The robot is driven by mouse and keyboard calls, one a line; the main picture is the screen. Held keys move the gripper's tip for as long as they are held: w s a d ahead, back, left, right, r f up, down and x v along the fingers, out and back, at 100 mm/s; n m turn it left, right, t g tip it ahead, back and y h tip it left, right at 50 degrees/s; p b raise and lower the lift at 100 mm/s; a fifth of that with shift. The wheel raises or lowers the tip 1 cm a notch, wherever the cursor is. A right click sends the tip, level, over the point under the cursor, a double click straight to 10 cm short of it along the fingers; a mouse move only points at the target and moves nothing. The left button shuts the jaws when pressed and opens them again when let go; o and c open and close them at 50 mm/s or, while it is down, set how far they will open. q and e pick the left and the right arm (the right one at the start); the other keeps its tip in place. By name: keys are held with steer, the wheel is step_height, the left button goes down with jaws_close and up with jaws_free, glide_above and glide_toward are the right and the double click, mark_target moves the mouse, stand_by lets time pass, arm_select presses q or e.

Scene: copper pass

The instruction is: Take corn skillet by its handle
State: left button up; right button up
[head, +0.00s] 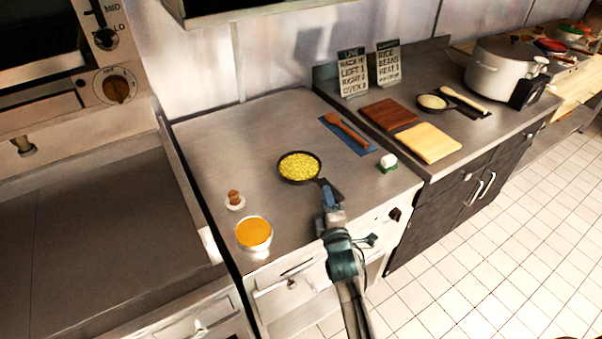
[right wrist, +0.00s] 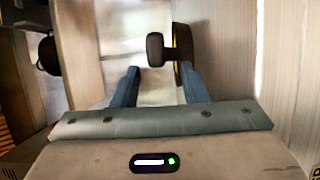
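The corn skillet (head: 299,166) is a small dark pan full of yellow corn on the steel counter. Its dark handle (head: 325,184) points toward the counter's front right. My right gripper (head: 329,194) is at the handle's end. In the right wrist view the blue fingers of my right gripper (right wrist: 160,80) are apart, with nothing between them. The dark handle end (right wrist: 155,48) shows just ahead of the gap, and the skillet's edge (right wrist: 182,55) shows behind the right finger. My left gripper is not in view.
An orange-filled bowl (head: 254,233) and a small brown-topped item (head: 235,200) stand left of the skillet. A white block on a green base (head: 388,162) and a wooden spoon (head: 346,130) are to the right. The counter behind the skillet is clear.

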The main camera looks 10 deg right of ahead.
steer(key=w, duration=0.4)
steer(key=shift+w+d+b, duration=0.15)
steer(key=shift+d+b, duration=0.05)
steer(key=shift+b, duration=0.1)
steer(key=shift+c, duration=0.9)
jaws_close()
steer(key=shift+r, duration=0.15)
